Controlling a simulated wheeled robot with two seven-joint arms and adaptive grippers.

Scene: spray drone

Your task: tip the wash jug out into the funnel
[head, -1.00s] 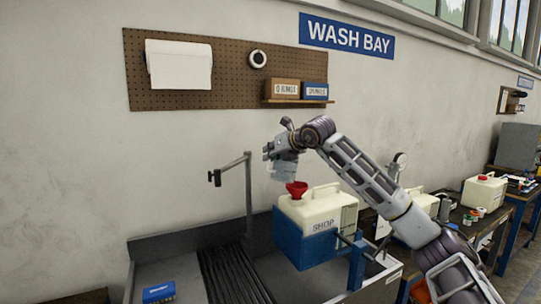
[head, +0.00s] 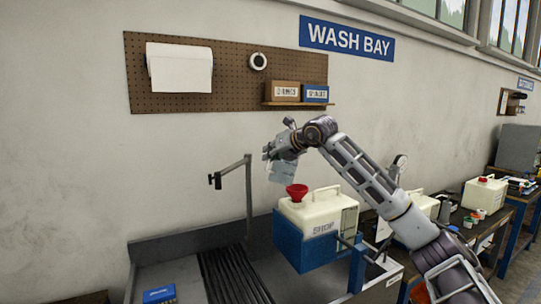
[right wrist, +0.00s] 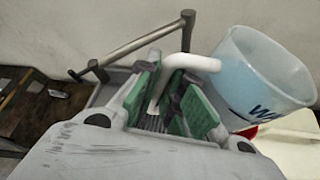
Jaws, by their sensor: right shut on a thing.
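The wash jug (head: 282,173) is a translucent, pale blue jug with dark lettering, and it also shows in the right wrist view (right wrist: 262,75). My right gripper (head: 271,153) is shut on its white handle; the green-padded fingers (right wrist: 172,100) sit either side of it. The jug hangs tilted, just above and left of the red funnel (head: 297,191) in the head view. The funnel stands in the top of the cream SHOP container (head: 318,213). In the right wrist view, the jug mostly hides the funnel (right wrist: 248,131). No liquid stream shows. My left gripper is not in view.
The container sits in a blue holder (head: 302,250) at the grey wash basin's edge. A grey post with an arm (head: 248,195) stands left of the jug. A blue box (head: 159,293) lies in the basin. Benches with other containers stand at right.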

